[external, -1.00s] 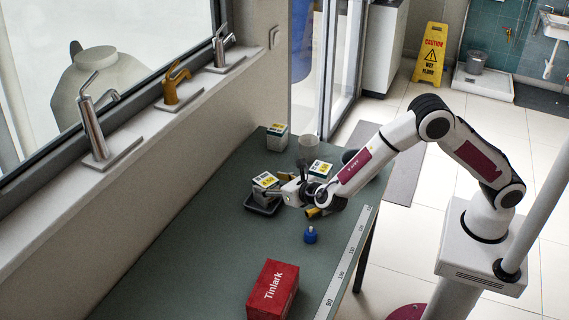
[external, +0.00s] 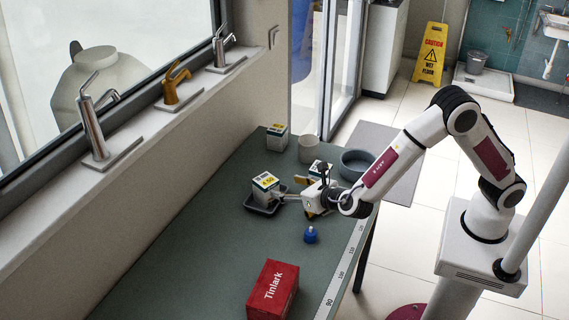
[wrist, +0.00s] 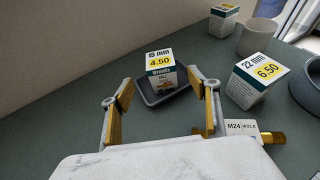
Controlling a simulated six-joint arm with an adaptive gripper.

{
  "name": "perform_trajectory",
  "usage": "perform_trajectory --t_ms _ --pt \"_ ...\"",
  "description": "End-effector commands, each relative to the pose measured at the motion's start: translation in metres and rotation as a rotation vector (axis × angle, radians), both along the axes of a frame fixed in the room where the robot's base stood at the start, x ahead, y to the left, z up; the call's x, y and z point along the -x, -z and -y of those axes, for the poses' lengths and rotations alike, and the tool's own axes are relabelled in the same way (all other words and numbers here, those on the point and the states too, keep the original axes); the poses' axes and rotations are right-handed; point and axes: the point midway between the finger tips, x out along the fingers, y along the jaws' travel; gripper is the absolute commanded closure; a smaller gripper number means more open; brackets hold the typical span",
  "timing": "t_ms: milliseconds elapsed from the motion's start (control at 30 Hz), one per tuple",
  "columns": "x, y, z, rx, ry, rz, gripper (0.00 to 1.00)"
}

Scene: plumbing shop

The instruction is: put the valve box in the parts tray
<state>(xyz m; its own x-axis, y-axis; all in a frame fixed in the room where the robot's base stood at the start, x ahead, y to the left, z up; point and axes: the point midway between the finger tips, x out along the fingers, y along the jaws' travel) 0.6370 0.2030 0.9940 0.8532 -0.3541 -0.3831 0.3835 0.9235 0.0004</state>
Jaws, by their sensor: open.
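A white and green valve box with a yellow price label, marked 15 mm 4.50 (external: 264,186), stands upright in the small dark parts tray (external: 272,210). In the wrist view the box (wrist: 161,73) rests inside the tray (wrist: 151,99), its lower part within the rim. My gripper (external: 287,192) is to the right of the box, its fingers apart and empty. In the wrist view my gripper (wrist: 163,95) has one finger on each side, with the box beyond the gap and not visibly touched.
A similar 22 mm box (wrist: 256,84) stands right of the tray, near a brass fitting (wrist: 273,138). Another box (external: 277,138), a grey cup (external: 308,149) and a dark bowl (external: 356,163) are farther back.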

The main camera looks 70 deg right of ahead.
Motion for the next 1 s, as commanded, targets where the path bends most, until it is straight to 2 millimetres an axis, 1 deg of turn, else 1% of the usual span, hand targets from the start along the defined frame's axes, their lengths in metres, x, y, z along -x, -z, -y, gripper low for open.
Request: perform_trajectory --t_ms 533,667,767,867,967,1000 --pt "0.0 0.0 0.0 -0.001 0.0 -0.001 0.39" --pt "0.001 -0.003 0.006 -0.014 0.017 0.002 0.39" --pt "0.004 -0.01 0.017 -0.043 0.053 0.006 0.39" --pt "0.009 -0.021 0.035 -0.093 0.112 0.014 0.39" --pt "0.019 -0.034 0.059 -0.158 0.192 0.023 0.39" --pt "0.023 -0.04 0.07 -0.19 0.229 0.029 0.39"
